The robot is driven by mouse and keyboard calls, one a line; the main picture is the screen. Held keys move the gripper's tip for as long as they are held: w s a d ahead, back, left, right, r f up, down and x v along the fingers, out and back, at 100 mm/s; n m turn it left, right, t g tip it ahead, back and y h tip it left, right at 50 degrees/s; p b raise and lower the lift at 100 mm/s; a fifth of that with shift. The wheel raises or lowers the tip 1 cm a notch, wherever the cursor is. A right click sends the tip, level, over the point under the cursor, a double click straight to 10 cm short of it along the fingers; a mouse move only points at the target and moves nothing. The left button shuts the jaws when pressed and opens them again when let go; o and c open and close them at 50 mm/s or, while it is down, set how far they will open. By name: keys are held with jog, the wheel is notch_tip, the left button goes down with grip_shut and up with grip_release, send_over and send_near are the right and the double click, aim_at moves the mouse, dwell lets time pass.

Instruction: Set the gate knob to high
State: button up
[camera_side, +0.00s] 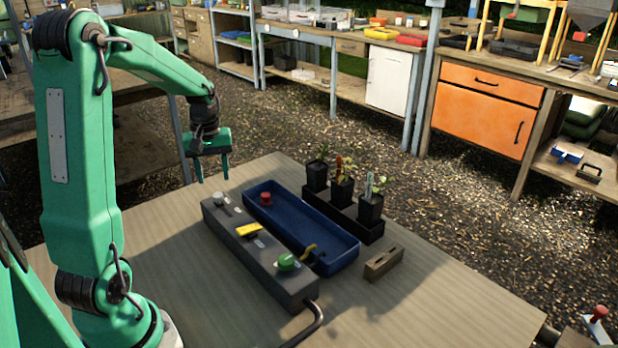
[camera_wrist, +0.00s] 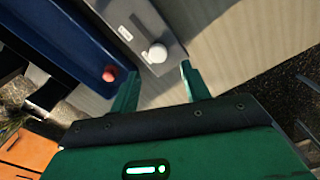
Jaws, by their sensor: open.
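A long grey control box (camera_side: 258,252) lies on the table. It carries a white-grey round knob (camera_side: 218,199) at its far end, a yellow handle (camera_side: 248,230) in the middle and a green knob (camera_side: 287,261) at its near end. Small pale labels sit beside them, too small to read, so I cannot tell which control is the gate knob. My gripper (camera_side: 211,180) is open and empty above the table near the box's far end. In the wrist view, the white knob (camera_wrist: 157,52) shows between the fingertips (camera_wrist: 159,68), with no visible contact.
A small wooden block (camera_side: 384,263) lies to the right. The table's front right is clear.

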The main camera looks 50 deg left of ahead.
jog(key=shift+r, duration=1.3)
